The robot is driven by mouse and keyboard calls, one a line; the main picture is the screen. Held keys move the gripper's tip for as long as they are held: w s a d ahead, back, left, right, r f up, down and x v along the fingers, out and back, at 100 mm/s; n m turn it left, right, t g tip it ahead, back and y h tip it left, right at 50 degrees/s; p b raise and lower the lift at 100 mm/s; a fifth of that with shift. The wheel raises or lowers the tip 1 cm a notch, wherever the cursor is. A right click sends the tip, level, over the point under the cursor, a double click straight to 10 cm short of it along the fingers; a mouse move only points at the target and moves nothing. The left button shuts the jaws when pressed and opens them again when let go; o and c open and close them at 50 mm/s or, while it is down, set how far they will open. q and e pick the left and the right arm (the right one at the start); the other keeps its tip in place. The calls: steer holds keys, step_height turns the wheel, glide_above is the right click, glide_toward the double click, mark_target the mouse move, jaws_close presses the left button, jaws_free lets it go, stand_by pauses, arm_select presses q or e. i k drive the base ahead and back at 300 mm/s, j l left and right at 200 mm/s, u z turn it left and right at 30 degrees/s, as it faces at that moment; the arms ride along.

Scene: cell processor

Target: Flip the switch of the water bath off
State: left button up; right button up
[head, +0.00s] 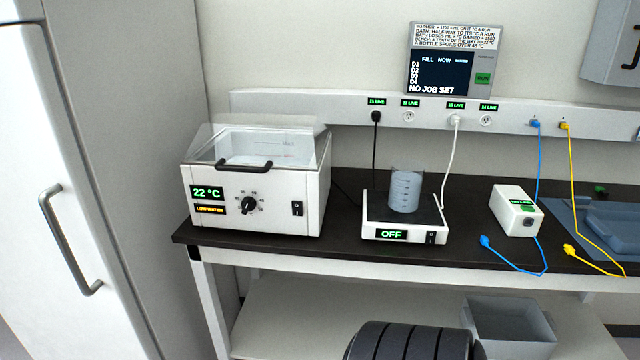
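The water bath (255,222) is a white box at the left end of the dark bench, under a clear lid with a black handle (243,166). Its green display (207,192) reads 22 °C and an amber one below reads LOW WATER. A black dial (248,205) sits mid-front. The small black switch (297,208) is at the right of the front panel; I cannot tell its rocker position, but the displays are lit. Neither of my grippers is in view.
A hot plate (375,236) reading OFF, with a beaker (406,190) on it, stands right of the bath. A white box (516,210) and blue and yellow cables lie further right. A tall white cabinet (75,200) stands at left. Bench space before the bath is narrow.

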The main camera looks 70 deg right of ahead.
mark_target(297, 206)
steer(key=z, duration=1.8)
